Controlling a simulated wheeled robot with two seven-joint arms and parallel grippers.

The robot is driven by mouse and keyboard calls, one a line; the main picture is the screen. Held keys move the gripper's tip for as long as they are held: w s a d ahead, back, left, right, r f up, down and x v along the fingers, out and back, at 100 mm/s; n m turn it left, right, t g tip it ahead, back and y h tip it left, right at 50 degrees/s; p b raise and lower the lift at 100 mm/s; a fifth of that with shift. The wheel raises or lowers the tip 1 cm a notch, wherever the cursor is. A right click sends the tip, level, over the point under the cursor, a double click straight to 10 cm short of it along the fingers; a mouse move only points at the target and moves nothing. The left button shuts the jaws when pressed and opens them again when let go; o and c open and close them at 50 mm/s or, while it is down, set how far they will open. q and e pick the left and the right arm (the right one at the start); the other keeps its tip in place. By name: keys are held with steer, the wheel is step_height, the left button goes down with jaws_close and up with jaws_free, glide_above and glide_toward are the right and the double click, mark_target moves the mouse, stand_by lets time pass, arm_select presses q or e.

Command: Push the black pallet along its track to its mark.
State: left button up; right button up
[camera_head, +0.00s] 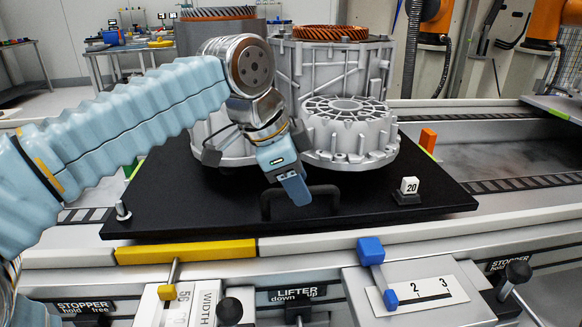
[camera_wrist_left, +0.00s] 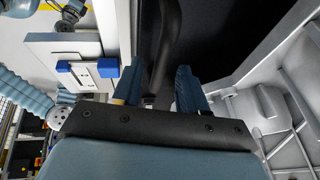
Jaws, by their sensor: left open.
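The black pallet (camera_head: 160,200) lies flat on the track and bears grey metal housings (camera_head: 350,135). A black arched handle (camera_head: 322,190) stands at its front edge. My left gripper (camera_head: 297,190) comes down over this handle from above, fingers pointing down. In the left wrist view, the gripper (camera_wrist_left: 160,88) is open, with the dark handle bar (camera_wrist_left: 168,40) running between its two blue fingers. I cannot tell whether the fingers touch the bar. A yellow bar (camera_head: 185,253) and a blue block (camera_head: 370,250) sit on the front rail; neither is clearly labelled as the mark.
A white "20" tag (camera_head: 409,186) stands on the pallet's right part, and a silver pin (camera_head: 122,210) at its left corner. An orange block (camera_head: 428,138) stands behind. The track (camera_head: 520,185) continues clear to the right. Black-knobbed levers (camera_head: 518,270) line the front.

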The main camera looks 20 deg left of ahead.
arm_select(q)
steer(key=p+v, duration=0.1)
steer(key=v, duration=1.2)
steer(key=shift+r+p, duration=0.3)
steer(key=shift+s, duration=0.1)
